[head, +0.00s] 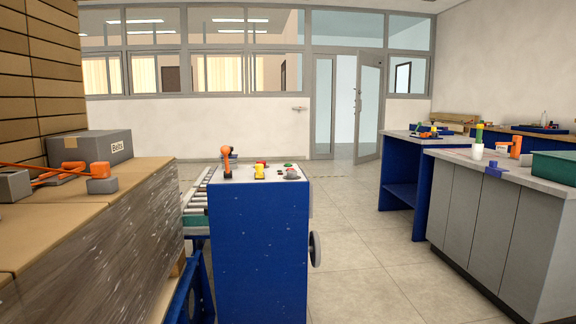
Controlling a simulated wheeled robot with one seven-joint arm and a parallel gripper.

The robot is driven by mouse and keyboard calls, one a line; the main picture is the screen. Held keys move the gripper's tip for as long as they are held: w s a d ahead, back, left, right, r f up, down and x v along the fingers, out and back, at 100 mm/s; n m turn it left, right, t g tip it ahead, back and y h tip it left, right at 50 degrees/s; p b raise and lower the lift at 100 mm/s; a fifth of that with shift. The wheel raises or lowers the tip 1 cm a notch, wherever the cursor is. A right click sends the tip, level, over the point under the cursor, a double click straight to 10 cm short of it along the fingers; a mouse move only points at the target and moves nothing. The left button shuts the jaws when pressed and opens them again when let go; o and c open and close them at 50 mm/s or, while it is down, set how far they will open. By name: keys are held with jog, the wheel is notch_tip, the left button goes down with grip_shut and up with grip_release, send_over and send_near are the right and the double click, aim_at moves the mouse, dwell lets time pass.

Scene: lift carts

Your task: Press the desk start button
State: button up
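A blue control desk (262,245) stands left of the middle, with a light grey panel (240,175) on top. A small green button (288,165) sits at the panel's far right part. A yellow control (259,171) and a red one behind it are near the panel's middle. A grey knob (292,174) is at the right, and an orange-topped lever (226,158) is at the left. No labels can be read, so which control is the start button is not marked. My gripper is not in view.
A roller conveyor (196,200) runs behind the desk's left side. Wrapped pallet stacks (100,255) with a grey box (92,147) fill the left. A grey cabinet (490,220) and blue workbench (402,190) stand right. The tiled floor (360,240) between is clear.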

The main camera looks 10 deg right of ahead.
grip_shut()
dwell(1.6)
